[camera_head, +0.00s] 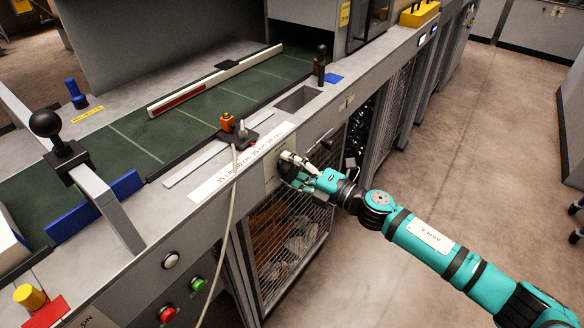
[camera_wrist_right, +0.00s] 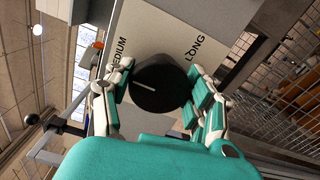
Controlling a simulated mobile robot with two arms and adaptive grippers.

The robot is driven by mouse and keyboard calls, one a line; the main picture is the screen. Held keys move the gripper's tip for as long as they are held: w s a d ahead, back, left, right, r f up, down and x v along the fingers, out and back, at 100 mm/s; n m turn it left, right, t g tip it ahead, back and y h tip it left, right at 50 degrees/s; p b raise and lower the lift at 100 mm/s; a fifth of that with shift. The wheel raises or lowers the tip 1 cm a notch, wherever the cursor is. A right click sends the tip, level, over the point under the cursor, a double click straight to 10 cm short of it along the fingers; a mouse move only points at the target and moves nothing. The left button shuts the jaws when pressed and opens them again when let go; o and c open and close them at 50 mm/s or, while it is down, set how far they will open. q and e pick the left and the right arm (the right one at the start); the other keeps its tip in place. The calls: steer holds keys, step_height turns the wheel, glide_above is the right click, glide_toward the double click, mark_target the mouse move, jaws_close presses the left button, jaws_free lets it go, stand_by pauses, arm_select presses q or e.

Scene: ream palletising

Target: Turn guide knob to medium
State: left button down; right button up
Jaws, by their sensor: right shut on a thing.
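The guide knob (camera_wrist_right: 160,82) is a round black dial with a white pointer line, on a pale plate (camera_wrist_right: 190,25) in the right wrist view. The plate reads MEDIUM at the knob's upper left and LONG at its upper right. The pointer line lies on the left part of the knob, slanting slightly. My right gripper (camera_wrist_right: 158,74) is shut on the knob, with fingers at both sides. In the head view my right gripper (camera_head: 287,168) is at the machine's front panel and mostly hides the knob. My left gripper is not in view.
A ruler strip (camera_head: 240,165) marked in centimetres lies on the machine top beside a small orange block (camera_head: 227,122) and a cable (camera_head: 233,190). Red (camera_head: 167,314) and green (camera_head: 197,285) buttons sit lower left. A wire mesh door (camera_head: 285,235) is below my gripper. Open floor (camera_head: 470,130) lies right.

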steer(key=o, duration=1.2)
steer(key=shift+c, duration=0.2)
steer(key=shift+d, duration=0.1)
steer(key=v, duration=1.2)
